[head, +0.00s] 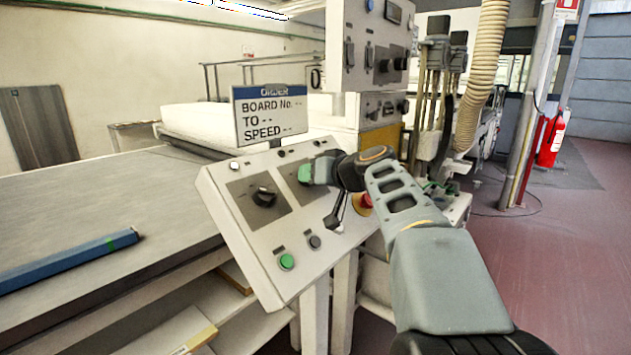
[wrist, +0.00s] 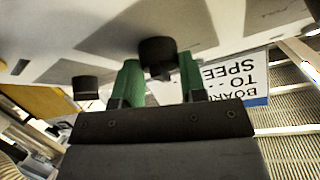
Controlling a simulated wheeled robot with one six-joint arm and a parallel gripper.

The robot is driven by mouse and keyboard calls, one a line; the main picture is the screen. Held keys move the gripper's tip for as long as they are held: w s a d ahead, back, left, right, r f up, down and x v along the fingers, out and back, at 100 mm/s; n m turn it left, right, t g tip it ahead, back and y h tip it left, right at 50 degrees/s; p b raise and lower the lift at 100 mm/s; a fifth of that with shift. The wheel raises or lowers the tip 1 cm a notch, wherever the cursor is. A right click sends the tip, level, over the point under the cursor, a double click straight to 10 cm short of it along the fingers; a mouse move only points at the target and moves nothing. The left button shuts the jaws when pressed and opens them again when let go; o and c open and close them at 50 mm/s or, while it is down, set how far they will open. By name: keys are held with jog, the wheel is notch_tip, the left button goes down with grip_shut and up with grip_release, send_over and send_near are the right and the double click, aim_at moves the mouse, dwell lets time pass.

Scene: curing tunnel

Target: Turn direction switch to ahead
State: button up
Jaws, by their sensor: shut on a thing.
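A sloped white control panel (head: 235,222) stands in the middle of the head view. It carries a black rotary knob (head: 264,197) on a dark plate at its left. My gripper (head: 306,172) is at a second dark plate just right of it. In the wrist view, a black knob (wrist: 157,54) sits between my gripper's green fingers (wrist: 160,80), which are shut on it. My gripper hides this knob in the head view. I cannot read its markings or its setting, nor tell which knob is labelled direction.
Near my gripper are a black lever (head: 335,211), a red stop button (head: 363,202), a green button (head: 287,262) and a black button (head: 314,242). An order sign (head: 270,113) stands behind the panel, with blank values. A blue bar (head: 65,262) lies on the left table.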

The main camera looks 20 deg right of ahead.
jog(key=m+p, duration=0.1)
jog(key=m+h+p, duration=0.1)
jog(key=m, duration=0.1)
jog(key=m+h+p, duration=0.1)
jog(key=m, duration=0.1)
jog(key=shift+a+r, duration=0.2)
jog(key=shift+r, duration=0.1)
jog(key=m+h+p, duration=0.2)
jog(key=m+p, duration=0.1)
jog(key=shift+f+g, duration=0.1)
jog(key=shift+g, duration=0.3)
jog(key=shift+f, duration=0.1)
jog(key=o, duration=0.9)
jog(key=v, duration=1.3)
jog(key=shift+s, duration=0.35)
jog(key=shift+a+r, duration=0.1)
jog(key=shift+r, duration=0.15)
